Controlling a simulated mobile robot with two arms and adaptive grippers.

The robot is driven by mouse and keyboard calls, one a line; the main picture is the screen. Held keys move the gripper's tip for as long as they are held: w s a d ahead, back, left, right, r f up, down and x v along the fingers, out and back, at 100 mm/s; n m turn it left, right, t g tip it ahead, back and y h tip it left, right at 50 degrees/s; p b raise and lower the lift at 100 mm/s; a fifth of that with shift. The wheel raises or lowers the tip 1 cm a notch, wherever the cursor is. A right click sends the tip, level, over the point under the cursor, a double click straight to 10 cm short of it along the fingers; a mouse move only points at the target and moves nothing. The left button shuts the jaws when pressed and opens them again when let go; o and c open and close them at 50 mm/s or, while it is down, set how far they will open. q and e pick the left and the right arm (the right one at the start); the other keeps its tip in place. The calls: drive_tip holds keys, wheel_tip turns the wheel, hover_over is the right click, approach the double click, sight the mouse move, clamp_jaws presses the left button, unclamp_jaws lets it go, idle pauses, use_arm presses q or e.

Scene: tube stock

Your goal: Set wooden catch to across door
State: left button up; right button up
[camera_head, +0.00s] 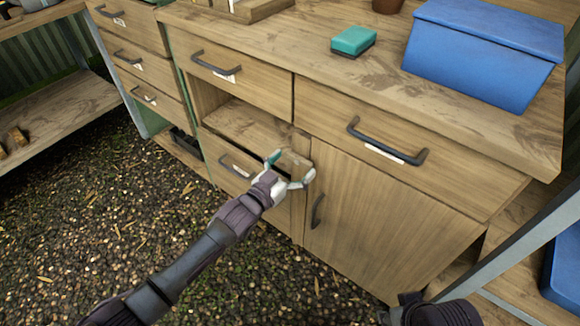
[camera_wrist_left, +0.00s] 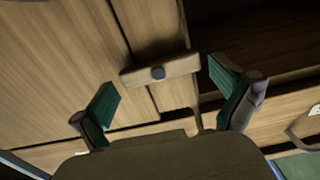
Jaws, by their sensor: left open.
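The wooden catch (camera_wrist_left: 177,73) is a short pale bar with a dark round pivot, and it shows in the left wrist view. It lies crosswise on a post, and its left end appears to reach over the seam beside the door (camera_wrist_left: 62,70). In the head view the door (camera_head: 385,230) is closed, with a dark upright handle. My left gripper (camera_head: 290,166) is open in front of the post by the door's upper left. Its green-padded fingers (camera_wrist_left: 165,105) stand on either side of the catch, apart from it.
An open compartment (camera_head: 235,122) lies left of the door, with a drawer below it. Drawer handles (camera_head: 388,140) stick out above. A blue box (camera_head: 480,50) and a teal sponge (camera_head: 353,41) stand on the bench top. The gravel floor (camera_head: 90,240) at left is clear.

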use_arm(q)
drive_tip(key=v, duration=1.2)
